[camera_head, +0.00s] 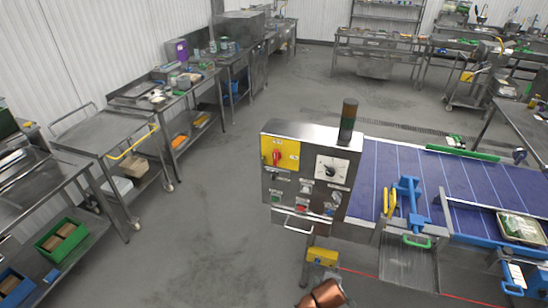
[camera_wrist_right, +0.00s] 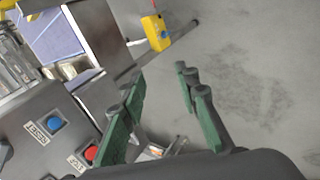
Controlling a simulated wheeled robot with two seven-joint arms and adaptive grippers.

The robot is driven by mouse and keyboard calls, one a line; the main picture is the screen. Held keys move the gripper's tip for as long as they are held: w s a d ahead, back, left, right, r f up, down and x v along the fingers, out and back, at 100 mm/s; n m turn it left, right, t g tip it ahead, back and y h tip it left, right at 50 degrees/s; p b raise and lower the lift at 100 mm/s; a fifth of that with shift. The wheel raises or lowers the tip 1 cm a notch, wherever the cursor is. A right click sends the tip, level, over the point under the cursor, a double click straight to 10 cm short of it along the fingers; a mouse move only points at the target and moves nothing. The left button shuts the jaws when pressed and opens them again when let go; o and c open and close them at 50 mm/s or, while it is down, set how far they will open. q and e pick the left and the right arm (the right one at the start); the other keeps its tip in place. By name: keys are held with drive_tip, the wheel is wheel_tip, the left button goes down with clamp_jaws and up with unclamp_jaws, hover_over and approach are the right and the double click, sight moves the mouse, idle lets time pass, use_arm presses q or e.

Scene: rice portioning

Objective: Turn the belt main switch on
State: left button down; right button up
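The control panel (camera_head: 314,190) is a grey steel box at the near end of the belt. The main switch (camera_head: 277,157) is a red rotary knob on a yellow plate at its upper left; its handle looks roughly upright, but its exact setting is too small to read. In the right wrist view, my right gripper (camera_wrist_right: 158,88) is open and empty, its green fingers apart in front of bare floor. The panel's blue button (camera_wrist_right: 54,122) and red button (camera_wrist_right: 91,153) show left of the fingers; the main switch is not seen there. My left gripper is out of view.
The blue belt (camera_head: 395,170) runs right from the panel. A white dial (camera_head: 332,169) sits right of the switch, and a signal tower (camera_head: 348,118) stands on top. A yellow box (camera_head: 322,256) hangs below. Floor left of the panel is clear, up to steel carts (camera_head: 105,135).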

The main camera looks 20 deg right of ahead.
drive_tip(key=w+a+r+n+t+h, duration=0.25)
drive_tip(key=w+r+n, duration=0.35)
drive_tip(key=w, duration=0.5)
drive_tip(key=n+t+h, duration=0.4)
drive_tip(key=n+t, duration=0.2)
drive_tip(key=n, duration=0.7)
approach(274, 156)
drive_tip(key=x, duration=0.2)
drive_tip(key=p+x, duration=0.1)
drive_tip(key=x, duration=0.6)
drive_tip(key=shift+w+d+p, duration=0.15)
drive_tip(key=shift+d+p, duration=0.1)
drive_tip(key=shift+p, duration=0.1)
clamp_jaws()
